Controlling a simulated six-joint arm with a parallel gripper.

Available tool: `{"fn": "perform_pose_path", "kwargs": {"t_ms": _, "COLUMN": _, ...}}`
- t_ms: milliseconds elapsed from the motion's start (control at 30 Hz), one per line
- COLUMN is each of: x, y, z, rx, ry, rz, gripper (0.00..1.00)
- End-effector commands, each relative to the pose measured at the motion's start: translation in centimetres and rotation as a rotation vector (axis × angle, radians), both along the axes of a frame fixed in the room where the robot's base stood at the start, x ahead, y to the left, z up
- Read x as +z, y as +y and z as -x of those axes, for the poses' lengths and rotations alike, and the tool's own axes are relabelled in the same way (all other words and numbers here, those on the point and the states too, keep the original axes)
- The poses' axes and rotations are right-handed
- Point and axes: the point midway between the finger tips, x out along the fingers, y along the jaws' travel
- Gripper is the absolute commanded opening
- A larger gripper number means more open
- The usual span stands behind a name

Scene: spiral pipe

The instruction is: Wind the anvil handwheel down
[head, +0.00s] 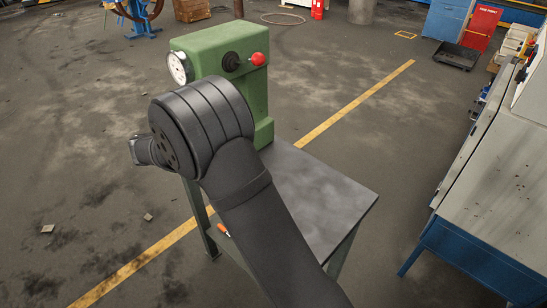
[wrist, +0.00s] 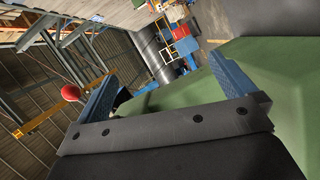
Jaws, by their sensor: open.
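The green tester (head: 225,50) stands on a grey-topped bench, with a dial gauge (head: 178,68), a black knob (head: 231,61) and a red ball knob (head: 259,59) on its upper part. I cannot make out the anvil handwheel in either view; my arm covers the tester's lower front in the head view. In the wrist view my gripper (wrist: 165,88) is open, its two blue fingers wide apart. The green body (wrist: 275,60) fills the right side, behind the right finger. The red knob (wrist: 71,92) shows left of the left finger. I see nothing gripped.
The bench top (head: 325,190) is bare to the right of my arm. A grey cabinet with a blue base (head: 480,255) stands at the right. An orange-handled item (head: 223,230) shows below the bench top. The floor at the left is mostly open, with small scraps (head: 48,229).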

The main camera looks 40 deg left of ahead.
Motion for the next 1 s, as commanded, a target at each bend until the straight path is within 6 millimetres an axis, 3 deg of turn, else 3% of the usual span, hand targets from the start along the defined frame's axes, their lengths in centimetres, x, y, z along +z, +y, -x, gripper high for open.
{"fn": "perform_pose_path", "kwargs": {"t_ms": 333, "x": -1.3, "y": -4.9, "z": -4.2, "rx": 0.011, "ry": 0.192, "rz": 0.333, "gripper": 1.0}}
{"fn": "perform_pose_path", "kwargs": {"t_ms": 533, "x": -3.6, "y": -7.6, "z": -6.1, "rx": 0.043, "ry": 0.323, "rz": 0.514, "gripper": 1.0}}
{"fn": "perform_pose_path", "kwargs": {"t_ms": 800, "x": -6.4, "y": -10.3, "z": -7.6, "rx": 0.089, "ry": 0.457, "rz": 0.677, "gripper": 1.0}}
{"fn": "perform_pose_path", "kwargs": {"t_ms": 1000, "x": -7.3, "y": -11.1, "z": -7.9, "rx": 0.105, "ry": 0.501, "rz": 0.725, "gripper": 1.0}}
